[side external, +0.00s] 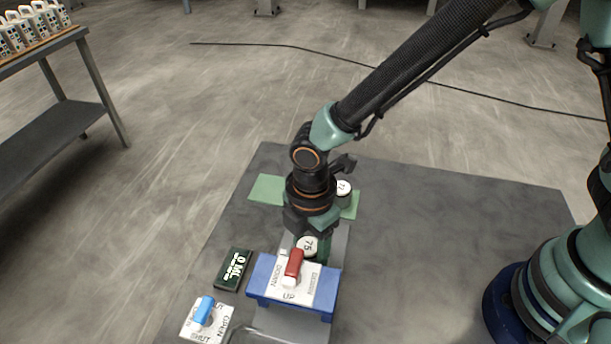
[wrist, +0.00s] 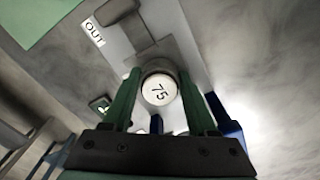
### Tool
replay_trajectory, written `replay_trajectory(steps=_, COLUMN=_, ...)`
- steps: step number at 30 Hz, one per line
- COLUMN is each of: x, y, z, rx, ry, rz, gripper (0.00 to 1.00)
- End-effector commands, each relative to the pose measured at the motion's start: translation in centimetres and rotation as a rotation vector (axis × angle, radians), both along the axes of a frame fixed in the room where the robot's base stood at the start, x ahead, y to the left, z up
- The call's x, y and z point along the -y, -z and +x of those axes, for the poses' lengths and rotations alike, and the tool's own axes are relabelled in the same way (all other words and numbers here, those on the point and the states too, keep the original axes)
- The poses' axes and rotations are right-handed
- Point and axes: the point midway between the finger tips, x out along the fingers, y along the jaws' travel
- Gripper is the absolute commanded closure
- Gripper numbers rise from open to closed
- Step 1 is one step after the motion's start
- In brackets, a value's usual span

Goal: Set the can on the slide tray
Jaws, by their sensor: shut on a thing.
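The can with a white top marked 75 (side external: 307,246) is between the fingers of my gripper (side external: 314,238), just behind the blue press frame. In the wrist view the can (wrist: 159,90) sits between the two green fingers of my gripper (wrist: 160,76), which are shut on it. The slide tray (side external: 341,243) is a light grey plate running under the blue frame. In the wrist view the tray (wrist: 181,48) lies beneath the can, with an OUT label beside it. I cannot tell whether the can's base touches the tray.
The blue frame (side external: 262,289) carries a red lever (side external: 294,262) on a white plate. A blue lever (side external: 204,309) and a dark display (side external: 233,269) stand to its left. Another white-topped can (side external: 343,188) stands by the green mat (side external: 267,188) behind.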

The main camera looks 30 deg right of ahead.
Motion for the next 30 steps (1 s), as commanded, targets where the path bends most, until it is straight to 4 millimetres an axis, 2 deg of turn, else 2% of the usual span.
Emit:
replay_trajectory(steps=18, x=-0.01, y=0.56, z=0.02, rx=0.001, ry=0.000, rz=0.000, gripper=1.00)
replay_trajectory(steps=19, x=-0.03, y=0.57, z=0.03, rx=0.001, ry=0.000, rz=0.000, gripper=0.38)
replay_trajectory(steps=21, x=-0.03, y=0.55, z=0.03, rx=0.001, ry=0.000, rz=0.000, gripper=0.11)
replay_trajectory(steps=22, x=-0.03, y=0.55, z=0.03, rx=0.001, ry=0.000, rz=0.000, gripper=0.06)
replay_trajectory(steps=30, x=0.00, y=0.56, z=0.00, rx=0.000, ry=0.000, rz=0.000, gripper=0.06)
